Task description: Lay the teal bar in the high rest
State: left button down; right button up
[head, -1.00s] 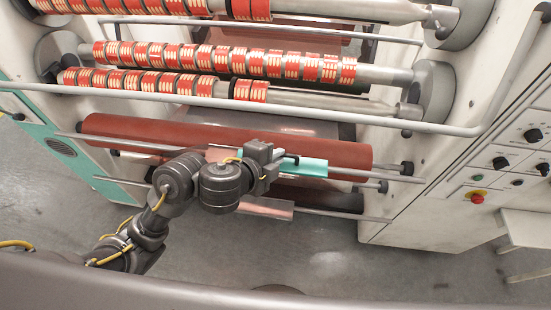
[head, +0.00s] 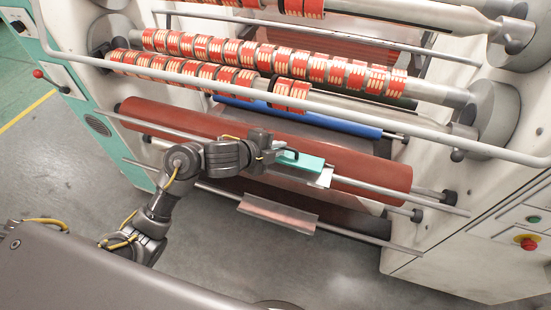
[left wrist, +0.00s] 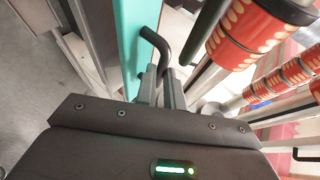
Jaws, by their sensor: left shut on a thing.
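The teal bar (head: 303,161) is in front of the red roller in the head view, and its long teal face shows in the left wrist view (left wrist: 130,40). My left gripper (head: 284,154) is at the bar's left part. In the left wrist view its fingers (left wrist: 160,88) are closed on the bar's bent black handle (left wrist: 160,45). A pale metal piece (head: 326,178) shows at the bar's right end; it may be the high rest, mostly hidden by the bar. I cannot tell whether the bar touches it. My right gripper is not in view.
A red roller (head: 370,178) lies close behind the bar. A copper-toned tray (head: 278,213) sits lower on a rod. Shafts with red-and-cream tape rolls (head: 270,60) and a long grey rail (head: 400,130) are above. The floor in front is clear.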

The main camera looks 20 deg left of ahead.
pick_arm(q)
jog(key=shift+w+a+f, duration=0.1)
jog(key=shift+f, duration=0.05)
jog(key=f, duration=0.2)
jog(key=f+b, duration=0.1)
jog(key=shift+w+a+f, duration=0.15)
jog(key=shift+a+f, duration=0.05)
jog(key=shift+a, duration=0.05)
jog(key=shift+f, duration=0.15)
jog(key=shift+f, duration=0.15)
jog(key=c, duration=1.5)
grip_release()
